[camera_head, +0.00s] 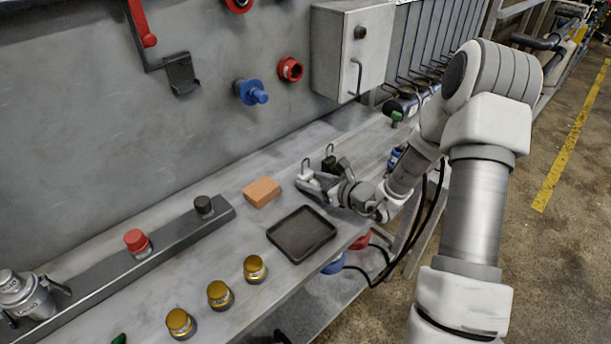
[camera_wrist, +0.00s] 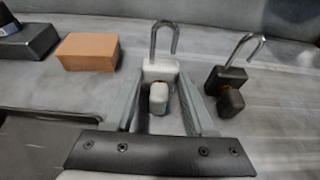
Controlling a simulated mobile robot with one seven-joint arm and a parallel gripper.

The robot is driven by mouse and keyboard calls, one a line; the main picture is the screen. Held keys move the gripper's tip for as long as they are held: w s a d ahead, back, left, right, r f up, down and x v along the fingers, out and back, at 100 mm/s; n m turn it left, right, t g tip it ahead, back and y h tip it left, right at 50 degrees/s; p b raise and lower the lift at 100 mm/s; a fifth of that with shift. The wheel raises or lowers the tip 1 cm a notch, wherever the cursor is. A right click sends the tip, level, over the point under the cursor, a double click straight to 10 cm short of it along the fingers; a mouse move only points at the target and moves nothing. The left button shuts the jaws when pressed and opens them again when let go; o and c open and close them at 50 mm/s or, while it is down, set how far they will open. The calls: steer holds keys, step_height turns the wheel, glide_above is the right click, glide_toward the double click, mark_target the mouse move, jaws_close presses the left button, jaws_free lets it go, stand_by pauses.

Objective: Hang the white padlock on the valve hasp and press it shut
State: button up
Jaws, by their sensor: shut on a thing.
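The white padlock (camera_wrist: 160,72) is between the two fingers of my gripper (camera_wrist: 158,92), upright with its metal shackle pointing up. One shackle leg seems to end just above the body, so the shackle looks open. In the head view the white padlock (camera_head: 306,175) is at the tips of my gripper (camera_head: 312,182), low over the bench; I cannot tell if it touches the bench. A blue valve-like fitting (camera_head: 251,92) is on the grey wall, up and left of my gripper. I cannot make out the hasp clearly.
A black padlock (camera_wrist: 228,82) with an open shackle stands close right of my gripper. An orange block (camera_head: 262,192) lies to the left, and a dark tray (camera_head: 301,234) lies in front. A grey wall box (camera_head: 350,50) juts out above the bench (camera_head: 190,212).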

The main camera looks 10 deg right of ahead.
steer(key=shift+r+p, duration=1.55)
steer(key=shift+r, duration=0.95)
steer(key=shift+r, duration=0.1)
